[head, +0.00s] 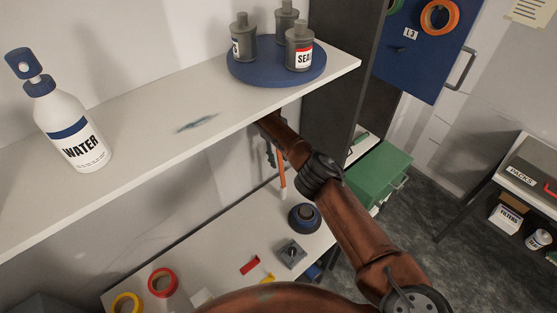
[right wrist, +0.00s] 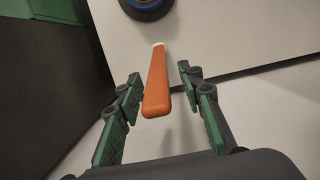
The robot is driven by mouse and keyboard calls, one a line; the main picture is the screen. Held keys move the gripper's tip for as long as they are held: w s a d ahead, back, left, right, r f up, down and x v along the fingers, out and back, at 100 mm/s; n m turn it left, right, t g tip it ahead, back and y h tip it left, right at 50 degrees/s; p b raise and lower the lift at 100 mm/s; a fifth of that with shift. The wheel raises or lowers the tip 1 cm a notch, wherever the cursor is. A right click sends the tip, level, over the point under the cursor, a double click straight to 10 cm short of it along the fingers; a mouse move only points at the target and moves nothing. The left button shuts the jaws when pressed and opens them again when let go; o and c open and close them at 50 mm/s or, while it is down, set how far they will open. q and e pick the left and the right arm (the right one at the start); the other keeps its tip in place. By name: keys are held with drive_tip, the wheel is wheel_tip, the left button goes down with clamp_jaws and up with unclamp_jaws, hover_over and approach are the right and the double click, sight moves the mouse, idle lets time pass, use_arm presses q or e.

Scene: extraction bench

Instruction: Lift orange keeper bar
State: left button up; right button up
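The orange keeper bar (head: 282,175) shows in the head view below the shelf edge, long and thin, with a pale lower end near the bench top. In the right wrist view the bar (right wrist: 157,86) lies between the two green-padded fingers of my right gripper (right wrist: 160,73), with a gap on each side. My right gripper is open and not touching the bar there. In the head view my right gripper (head: 269,152) is partly hidden under the shelf. What supports the bar cannot be told. My left gripper is not in view.
The white shelf (head: 130,150) overhangs the bench (head: 225,255) and carries a water bottle (head: 72,130) and a blue turntable (head: 250,73) with dark bottles. A dark round holder (head: 304,217) stands beside the bar. A green box (head: 380,172) is to the right.

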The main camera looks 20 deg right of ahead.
wheel_tip(320, 180, up, 9)
drive_tip(key=shift+r, duration=0.1)
idle(0.7)
